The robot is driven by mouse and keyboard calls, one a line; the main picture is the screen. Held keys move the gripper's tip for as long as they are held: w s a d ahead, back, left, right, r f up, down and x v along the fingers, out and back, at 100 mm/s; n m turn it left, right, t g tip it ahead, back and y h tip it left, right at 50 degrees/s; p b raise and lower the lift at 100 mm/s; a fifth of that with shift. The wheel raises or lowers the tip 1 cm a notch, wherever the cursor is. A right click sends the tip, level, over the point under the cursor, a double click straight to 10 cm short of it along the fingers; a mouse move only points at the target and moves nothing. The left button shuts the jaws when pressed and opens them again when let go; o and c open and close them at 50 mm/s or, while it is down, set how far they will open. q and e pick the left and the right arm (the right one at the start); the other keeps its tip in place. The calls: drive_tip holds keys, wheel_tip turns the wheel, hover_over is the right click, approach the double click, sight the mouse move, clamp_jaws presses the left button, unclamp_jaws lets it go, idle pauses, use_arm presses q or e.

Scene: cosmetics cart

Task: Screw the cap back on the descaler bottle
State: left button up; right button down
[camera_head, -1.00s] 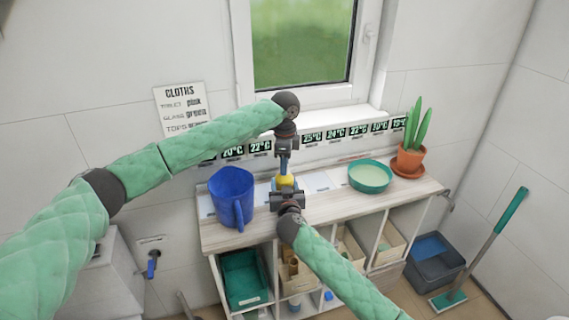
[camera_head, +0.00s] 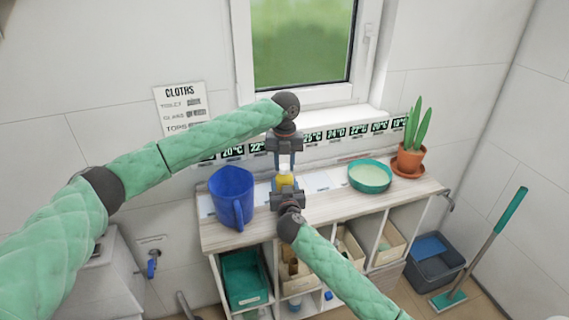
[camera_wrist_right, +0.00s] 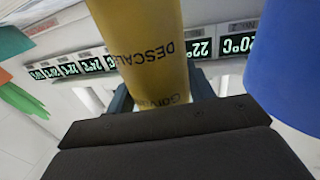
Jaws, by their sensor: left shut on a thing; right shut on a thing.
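The yellow descaler bottle (camera_head: 286,182) stands over the shelf top, and its lettering shows upside down in the right wrist view (camera_wrist_right: 150,60). My right gripper (camera_head: 287,190) is shut on the bottle from the front, with a finger on each side of it. My left gripper (camera_head: 285,165) points down from above and is shut at the bottle's top.
A blue jug (camera_head: 231,190) stands close on the left of the bottle. A green bowl (camera_head: 370,178) and a potted cactus (camera_head: 409,160) stand to the right. Temperature labels (camera_head: 335,134) line the wall behind. A grey bin (camera_head: 436,262) and a mop (camera_head: 490,245) are on the floor.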

use_arm(q)
drive_tip(key=m, duration=0.4)
drive_tip(key=shift+w+a+r, duration=0.1)
drive_tip(key=shift+w, duration=0.1)
drive_tip(key=m, duration=0.3)
drive_tip(key=shift+m, duration=0.3)
drive_tip(key=o, duration=0.9)
drive_tip(key=shift+s, duration=0.1)
drive_tip(key=shift+o, duration=0.2)
drive_tip(key=shift+r, duration=2.2)
drive_tip(key=shift+c, duration=0.4)
